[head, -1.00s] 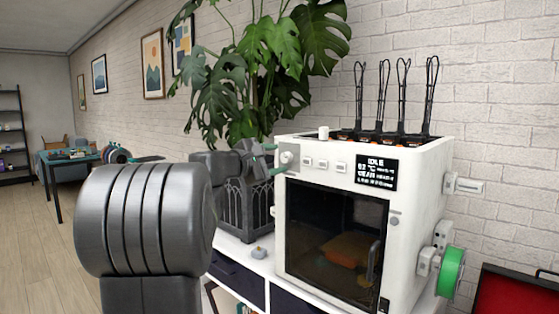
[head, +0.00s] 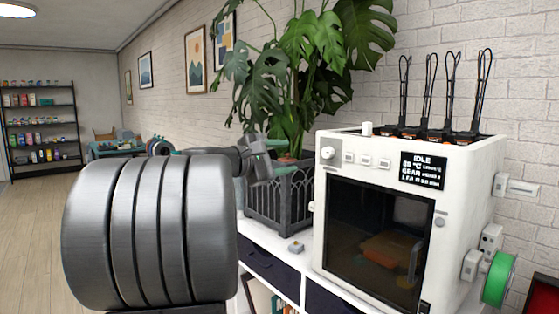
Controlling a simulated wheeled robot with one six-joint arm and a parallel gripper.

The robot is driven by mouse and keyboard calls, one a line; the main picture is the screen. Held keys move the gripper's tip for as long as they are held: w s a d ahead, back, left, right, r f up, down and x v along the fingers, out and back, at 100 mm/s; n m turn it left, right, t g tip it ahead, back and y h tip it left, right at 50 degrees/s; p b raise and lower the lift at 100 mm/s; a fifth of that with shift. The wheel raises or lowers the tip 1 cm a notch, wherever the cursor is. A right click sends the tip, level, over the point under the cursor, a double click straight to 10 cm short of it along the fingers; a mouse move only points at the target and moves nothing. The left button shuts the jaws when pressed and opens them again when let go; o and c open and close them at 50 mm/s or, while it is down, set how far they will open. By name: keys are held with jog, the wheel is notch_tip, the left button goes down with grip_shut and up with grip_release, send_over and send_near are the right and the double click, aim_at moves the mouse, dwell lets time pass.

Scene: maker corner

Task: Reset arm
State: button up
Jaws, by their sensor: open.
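My arm crosses the left and middle of the head view, its large dark grey link in front. My gripper (head: 272,158) is at its far end, in front of the plant pot and left of the printer's knob. Its teal-tipped fingers are apart, and I see nothing between them. It appears clear of the printer, though the depth gap is hard to judge.
A white 3D printer (head: 338,143) with a closed dark door and an IDLE screen stands on a white cabinet (head: 303,277). A large plant (head: 300,65) in a dark pot (head: 280,207) stands beside it. Floor is open at left.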

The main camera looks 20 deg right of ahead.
aim_at(325, 153)
jog(key=x, duration=1.4)
jog(key=shift+a, duration=0.1)
